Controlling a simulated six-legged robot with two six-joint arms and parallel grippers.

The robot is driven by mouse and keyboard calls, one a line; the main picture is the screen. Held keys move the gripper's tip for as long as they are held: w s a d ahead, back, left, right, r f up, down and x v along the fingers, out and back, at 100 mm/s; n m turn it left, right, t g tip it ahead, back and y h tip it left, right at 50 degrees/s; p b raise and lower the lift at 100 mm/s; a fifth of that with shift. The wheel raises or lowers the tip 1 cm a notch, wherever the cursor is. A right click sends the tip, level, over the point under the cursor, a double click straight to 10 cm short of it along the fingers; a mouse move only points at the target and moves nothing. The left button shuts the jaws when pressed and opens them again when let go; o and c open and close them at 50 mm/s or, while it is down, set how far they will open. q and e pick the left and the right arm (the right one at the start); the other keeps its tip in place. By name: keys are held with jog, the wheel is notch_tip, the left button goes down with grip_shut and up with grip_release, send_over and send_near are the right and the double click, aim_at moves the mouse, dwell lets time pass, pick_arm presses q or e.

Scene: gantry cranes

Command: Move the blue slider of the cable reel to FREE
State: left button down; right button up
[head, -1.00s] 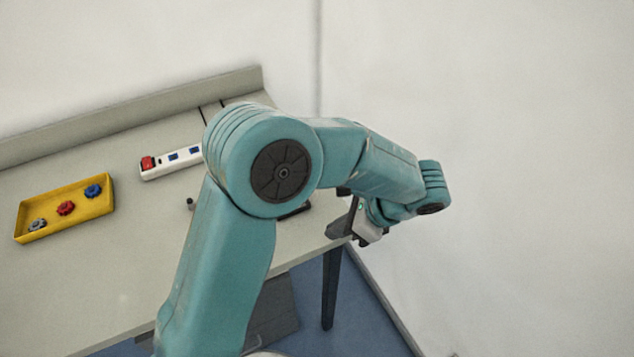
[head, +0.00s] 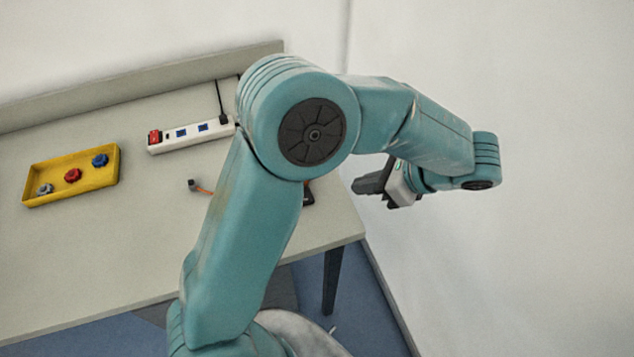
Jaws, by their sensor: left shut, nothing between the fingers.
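The cable reel and its blue slider cannot be made out; my left arm covers part of the table. A short orange cable with a dark end (head: 195,186) runs behind my arm. A dark flat thing (head: 308,195) shows at the arm's right edge, mostly hidden, and I cannot tell whether it belongs to the reel. My left gripper (head: 362,184) is shut and empty, pointing left, just off the table's right end in the picture. My right gripper is not in view.
The grey table (head: 110,255) has a raised back edge. A yellow tray (head: 30,198) holds a grey, a red and a blue knob. A white power strip (head: 190,137) with a red switch lies behind. A pale wall (head: 540,260) stands to the right. The table's front left is clear.

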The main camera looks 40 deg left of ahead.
pick_arm(q)
jog(key=x, duration=0.9)
jog(key=shift+s+a+f, duration=0.1)
jog(key=shift+s+a, duration=0.05)
jog(key=shift+a, duration=0.05)
jog(key=a, duration=0.2)
jog(key=s+a+f+p, duration=0.1)
jog(key=shift+a+f, duration=0.1)
jog(key=shift+s+a+f, duration=0.15)
jog(key=shift+a+f, duration=0.05)
jog(key=shift+a, duration=0.25)
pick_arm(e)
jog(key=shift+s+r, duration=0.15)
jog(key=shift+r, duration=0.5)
pick_arm(q)
jog(key=shift+s, duration=0.1)
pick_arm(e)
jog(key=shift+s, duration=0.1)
